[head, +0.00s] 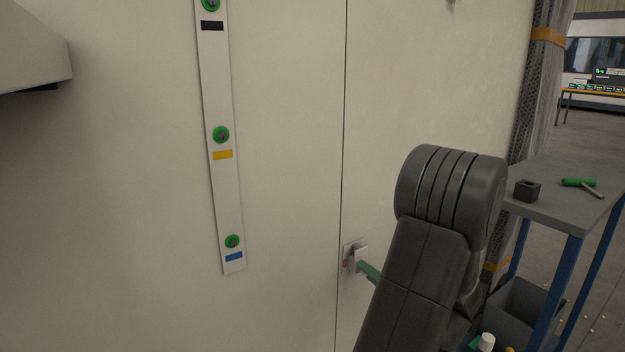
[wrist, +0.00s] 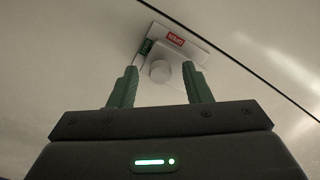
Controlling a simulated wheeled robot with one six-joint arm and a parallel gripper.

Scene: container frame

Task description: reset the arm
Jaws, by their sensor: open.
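My gripper (wrist: 163,78) is open in the wrist view, with one green finger on each side and a gap between them. A round white knob (wrist: 160,71) on a pale plate (wrist: 192,48) with a red label shows between and beyond the fingertips. I cannot tell whether the fingers touch it. In the head view, my dark arm rises at the right of centre and hides most of the gripper.
A white strip (head: 226,190) with green round fittings and black, yellow and blue labels runs down the panel. At the right stands a blue-legged table (head: 565,205) with a dark block (head: 527,190) and a green-handled tool (head: 579,183). A grey bin (head: 520,305) sits below.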

